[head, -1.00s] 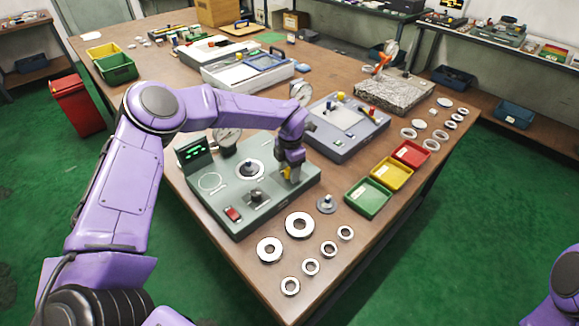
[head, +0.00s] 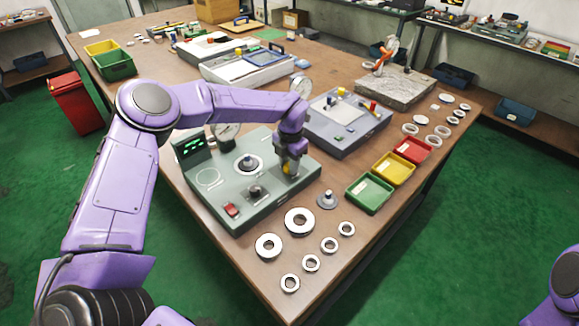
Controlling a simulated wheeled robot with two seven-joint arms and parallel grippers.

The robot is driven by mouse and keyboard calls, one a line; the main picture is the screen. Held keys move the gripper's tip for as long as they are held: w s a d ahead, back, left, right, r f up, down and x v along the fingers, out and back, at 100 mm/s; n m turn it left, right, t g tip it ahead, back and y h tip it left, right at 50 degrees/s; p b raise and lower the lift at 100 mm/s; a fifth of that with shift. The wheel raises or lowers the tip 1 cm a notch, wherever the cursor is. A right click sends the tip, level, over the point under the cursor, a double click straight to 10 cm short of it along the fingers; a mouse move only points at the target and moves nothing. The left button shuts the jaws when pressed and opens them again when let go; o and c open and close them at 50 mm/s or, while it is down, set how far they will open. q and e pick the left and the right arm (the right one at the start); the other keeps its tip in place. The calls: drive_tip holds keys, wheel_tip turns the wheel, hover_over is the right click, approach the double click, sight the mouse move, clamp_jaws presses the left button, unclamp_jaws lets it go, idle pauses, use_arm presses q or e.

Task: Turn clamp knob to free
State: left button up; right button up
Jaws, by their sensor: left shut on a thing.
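The grey-green gauge unit (head: 262,217) stands at the near part of the wooden bench. My left gripper (head: 289,171) points down at its right side and is shut on a small yellow knob (head: 287,169), the clamp knob as far as I can tell. The fingers hide most of this knob, so its angle cannot be read. On the unit's top are a round plate with a grey centre post (head: 249,163), a dark knob (head: 254,191), a red switch (head: 232,211) and a lit green display (head: 190,146). My right gripper is out of view.
Several steel rings (head: 299,221) and a small grey post piece (head: 327,200) lie in front of the unit. Green (head: 369,195), yellow (head: 393,169) and red (head: 413,150) trays stand to the right. A second grey unit (head: 346,122) is close behind the gripper.

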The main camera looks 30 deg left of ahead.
use_arm(q)
drive_tip(key=n+b, duration=0.3)
drive_tip(key=n, duration=0.1)
drive_tip(key=shift+f+n, duration=0.15)
drive_tip(key=shift+n, duration=0.15)
drive_tip(key=n+b, duration=0.3)
drive_tip(key=shift+n, duration=0.4)
drive_tip(key=n+b, duration=0.3)
drive_tip(key=n, duration=0.1)
drive_tip(key=shift+a+n+b, duration=0.1)
drive_tip(key=shift+n+b, duration=0.95)
drive_tip(key=shift+n, duration=0.25)
drive_tip(key=shift+r, duration=0.2)
drive_tip(key=o, duration=1)
drive_tip(key=shift+o, duration=0.2)
drive_tip(key=shift+r, duration=0.1)
wheel_tip(320, 180, up, 10)
drive_tip(key=shift+w+r, duration=0.15)
drive_tip(key=shift+r, duration=0.05)
